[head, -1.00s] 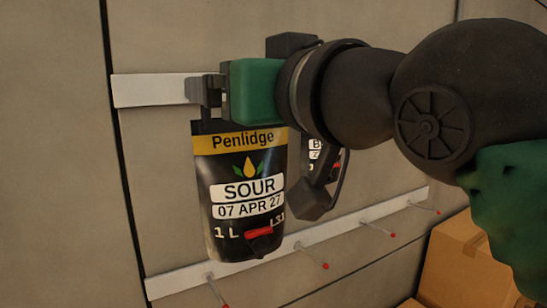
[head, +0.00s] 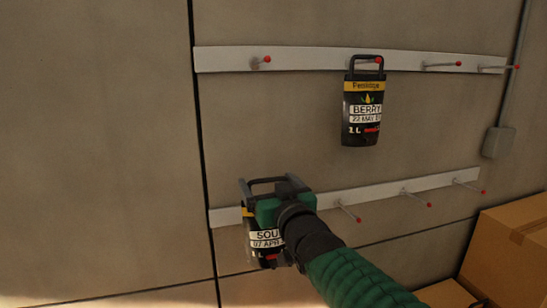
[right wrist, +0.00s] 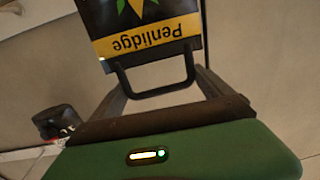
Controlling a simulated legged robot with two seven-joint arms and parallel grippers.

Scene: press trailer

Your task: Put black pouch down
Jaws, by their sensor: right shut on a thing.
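My right gripper (head: 262,196) is shut on this handle, and the pouch hangs upright in front of the left end of the lower white rail. The right wrist view shows the pouch (right wrist: 145,22) upside down, its handle between my fingers. The lower rail's leftmost peg is hidden behind the pouch and gripper, so I cannot tell whether the handle is on it. My left gripper is not in view.
The lower rail (head: 385,194) shows three bare red-tipped pegs to the right. Cardboard boxes (head: 510,250) stand at lower right, and a grey wall box (head: 498,142) is at right.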

